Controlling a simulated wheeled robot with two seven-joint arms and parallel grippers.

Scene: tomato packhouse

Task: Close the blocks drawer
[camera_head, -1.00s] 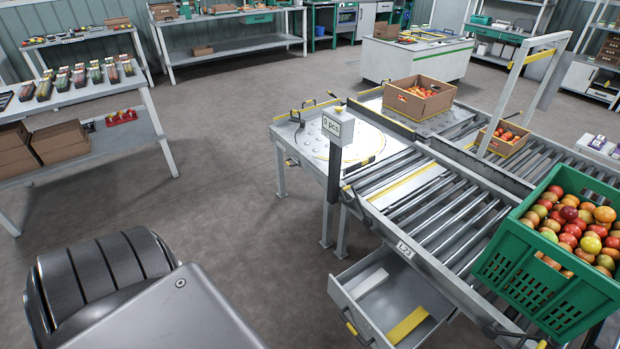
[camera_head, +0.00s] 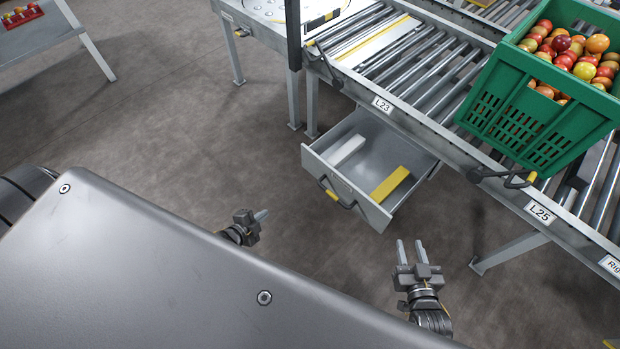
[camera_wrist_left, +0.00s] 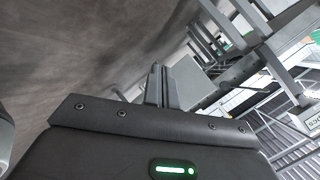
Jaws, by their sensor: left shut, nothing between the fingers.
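The blocks drawer (camera_head: 345,190) is a grey metal drawer pulled out under the roller conveyor. It holds a white block (camera_head: 346,151) and a yellow block (camera_head: 389,183).
The roller conveyor (camera_head: 383,104) runs above the drawer, with legs on both sides. A green crate (camera_head: 520,120) of tomatoes sits on it at the right. A dark handle (camera_head: 505,180) juts from the conveyor edge. The floor (camera_head: 150,130) left of the drawer is clear.

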